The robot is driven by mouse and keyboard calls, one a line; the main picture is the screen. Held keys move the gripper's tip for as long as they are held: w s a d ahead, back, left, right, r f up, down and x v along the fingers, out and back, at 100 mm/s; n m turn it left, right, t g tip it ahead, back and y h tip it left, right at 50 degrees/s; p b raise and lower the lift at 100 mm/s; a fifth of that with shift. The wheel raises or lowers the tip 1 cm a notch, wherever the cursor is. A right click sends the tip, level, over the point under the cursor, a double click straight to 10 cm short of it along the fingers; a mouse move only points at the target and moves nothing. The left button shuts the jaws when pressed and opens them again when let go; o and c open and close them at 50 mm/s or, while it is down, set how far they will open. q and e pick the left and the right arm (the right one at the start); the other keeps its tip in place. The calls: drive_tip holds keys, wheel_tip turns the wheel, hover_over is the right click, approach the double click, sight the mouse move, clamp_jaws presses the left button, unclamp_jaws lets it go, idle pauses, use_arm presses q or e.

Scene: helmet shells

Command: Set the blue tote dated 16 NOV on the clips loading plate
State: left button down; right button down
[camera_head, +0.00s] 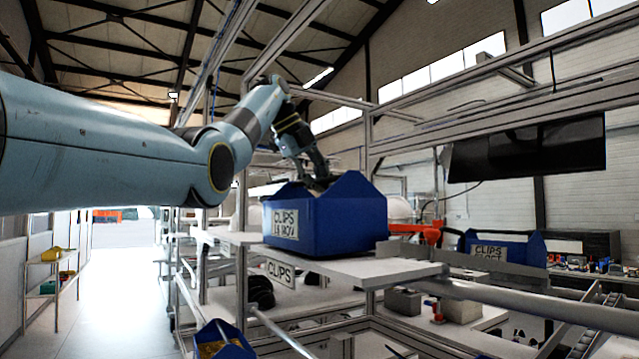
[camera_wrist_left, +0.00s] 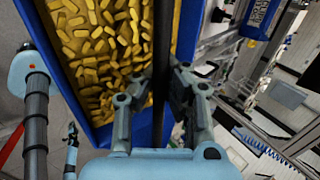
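The blue tote (camera_head: 335,222) has a white label reading CLIPS 16 NOV. It stands upright at the clips loading plate (camera_head: 405,272), a pale shelf with a CLIPS tag on its edge. Its underside is on or just above the plate; I cannot tell if there is a gap. My left gripper (camera_head: 318,183) reaches down from above to the tote's top middle. In the left wrist view its fingers (camera_wrist_left: 161,82) close on the dark handle bar, with yellow clips (camera_wrist_left: 100,55) in the compartment beside it. My right gripper is not in view.
A second blue tote (camera_head: 538,250) labelled CLIPS stands to the right behind a metal rail. Another blue tote (camera_head: 232,352) shows at the bottom. Frame posts stand close around the plate. Grey blocks (camera_head: 403,302) lie on the bench below. A dark monitor (camera_head: 530,150) hangs at right.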

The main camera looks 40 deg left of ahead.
use_arm(q)
drive_tip(key=shift+f, duration=0.3)
drive_tip(key=c, duration=2)
unclamp_jaws()
drive_tip(key=o, duration=0.6)
drive_tip(key=shift+f, duration=0.1)
drive_tip(key=v, duration=0.7)
drive_tip(key=shift+r, duration=0.25)
